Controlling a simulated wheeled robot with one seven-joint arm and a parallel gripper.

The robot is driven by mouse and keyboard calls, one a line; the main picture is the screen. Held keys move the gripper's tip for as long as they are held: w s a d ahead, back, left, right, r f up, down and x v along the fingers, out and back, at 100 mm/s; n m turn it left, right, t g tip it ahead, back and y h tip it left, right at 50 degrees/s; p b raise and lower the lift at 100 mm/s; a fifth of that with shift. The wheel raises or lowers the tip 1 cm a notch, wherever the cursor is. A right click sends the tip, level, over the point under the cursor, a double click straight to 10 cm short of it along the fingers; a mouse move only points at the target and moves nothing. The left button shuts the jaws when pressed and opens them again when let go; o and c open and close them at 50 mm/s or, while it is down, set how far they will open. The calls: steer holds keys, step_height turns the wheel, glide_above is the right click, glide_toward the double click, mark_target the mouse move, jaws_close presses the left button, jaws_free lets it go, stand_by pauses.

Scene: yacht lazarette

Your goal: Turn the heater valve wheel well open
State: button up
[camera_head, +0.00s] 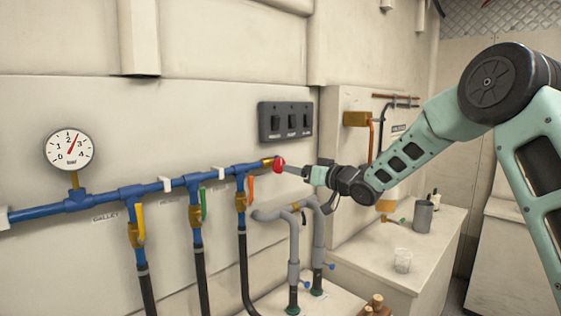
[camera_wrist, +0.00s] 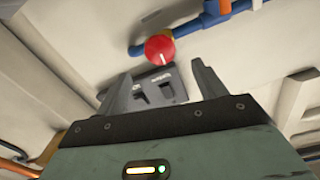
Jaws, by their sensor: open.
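A red round wheel (camera_head: 278,165) sits on a brass fitting at the right end of the blue pipe. It is the only wheel-like control I see, and no readable label names it. In the wrist view the red wheel (camera_wrist: 159,47) carries a short white mark and lies beyond the fingertips, roughly midway between them. My gripper (camera_head: 290,169) reaches in from the right, its tips very close to the wheel; I cannot tell if they touch it. In the wrist view my gripper (camera_wrist: 161,80) is open, with nothing between its fingers.
The blue pipe (camera_head: 105,195) carries yellow, green and orange lever valves and a pressure gauge (camera_head: 68,149). A black switch panel (camera_head: 286,121) is on the wall above the wheel. Grey pipes (camera_head: 293,240) rise below my gripper. A clear cup (camera_head: 402,260) stands on the right counter.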

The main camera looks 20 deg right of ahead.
mark_target(281, 165)
steer(key=p+x, duration=0.2)
steer(key=x, duration=0.6)
steer(key=shift+w+a+p, duration=0.15)
steer(key=shift+w+p, duration=0.15)
steer(key=shift+p, duration=0.1)
steer(key=c, duration=1)
